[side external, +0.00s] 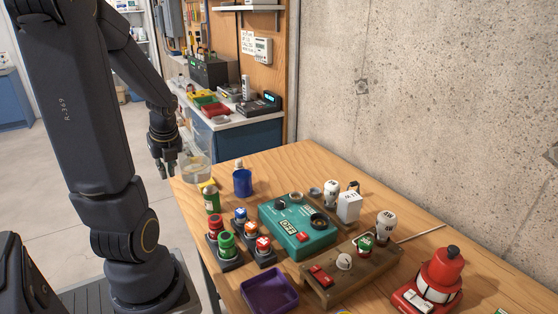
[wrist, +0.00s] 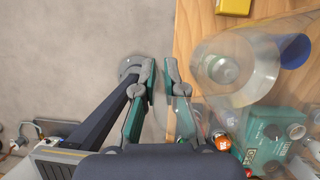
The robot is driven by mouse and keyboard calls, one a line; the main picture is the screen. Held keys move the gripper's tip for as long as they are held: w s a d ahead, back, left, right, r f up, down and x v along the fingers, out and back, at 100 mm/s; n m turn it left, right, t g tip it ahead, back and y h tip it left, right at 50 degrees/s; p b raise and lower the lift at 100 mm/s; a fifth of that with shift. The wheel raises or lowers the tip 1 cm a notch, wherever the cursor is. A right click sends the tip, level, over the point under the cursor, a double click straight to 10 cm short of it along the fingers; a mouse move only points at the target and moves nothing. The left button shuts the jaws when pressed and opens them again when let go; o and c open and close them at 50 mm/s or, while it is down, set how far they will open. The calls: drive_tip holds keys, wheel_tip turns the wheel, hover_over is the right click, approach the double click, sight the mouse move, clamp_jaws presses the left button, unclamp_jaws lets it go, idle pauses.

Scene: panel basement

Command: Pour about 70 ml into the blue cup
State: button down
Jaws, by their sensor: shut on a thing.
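My gripper (side external: 167,163) hangs off the far left edge of the table. It is shut on the side of a clear jug (side external: 196,168), apparently at its handle; the exact grip is hard to make out. The jug holds some clear liquid low down and is in the air near the table's corner. In the wrist view the fingers (wrist: 160,72) are close together left of the clear jug (wrist: 240,72). The blue cup (side external: 242,184) stands upright on the table, right of the jug. In the wrist view the blue cup (wrist: 294,51) shows partly behind the jug. Its inside is hidden.
A green bottle (side external: 211,198) and a small yellow thing (side external: 207,185) stand near the cup. Button boxes (side external: 238,240), a teal control box (side external: 297,228) and a purple tray (side external: 269,292) fill the nearer table. A concrete wall borders the right.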

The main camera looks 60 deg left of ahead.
sight(191, 138)
drive_tip(key=w+r+m+g, duration=0.1)
drive_tip(key=w+r+g, duration=0.4)
drive_tip(key=g, duration=0.3)
drive_tip(key=shift+w+a+r+m+g+h, duration=0.15)
drive_tip(key=shift+w+a+m+g+h, duration=0.15)
drive_tip(key=shift+w+a+m+h, duration=0.15)
drive_tip(key=shift+w+a+r+m+g+b, duration=0.15)
drive_tip(key=shift+w+r+g+b, duration=0.15)
drive_tip(key=shift+g, duration=0.3)
drive_tip(key=shift+w+d+r+m+g+b, duration=0.15)
drive_tip(key=shift+w+g, duration=0.25)
drive_tip(key=shift+g, duration=0.2)
idle(1.1)
drive_tip(key=shift+w+a+r+g+b, duration=0.15)
drive_tip(key=shift+w+g+b, duration=0.2)
drive_tip(key=shift+b, duration=0.2)
idle(1.3)
idle(0.8)
drive_tip(key=shift+s+d+f+n+t, duration=0.15)
drive_tip(key=shift+s+f+t, duration=0.1)
drive_tip(key=shift+s+t, duration=0.4)
drive_tip(key=shift+s+d+f+n+t, duration=0.15)
drive_tip(key=shift+s+f+t, duration=0.2)
drive_tip(key=shift+t, duration=0.45)
drive_tip(key=shift+s+d+f+n+t, duration=0.1)
drive_tip(key=shift+s+f+n+t, duration=0.05)
drive_tip(key=shift+s+t, duration=0.5)
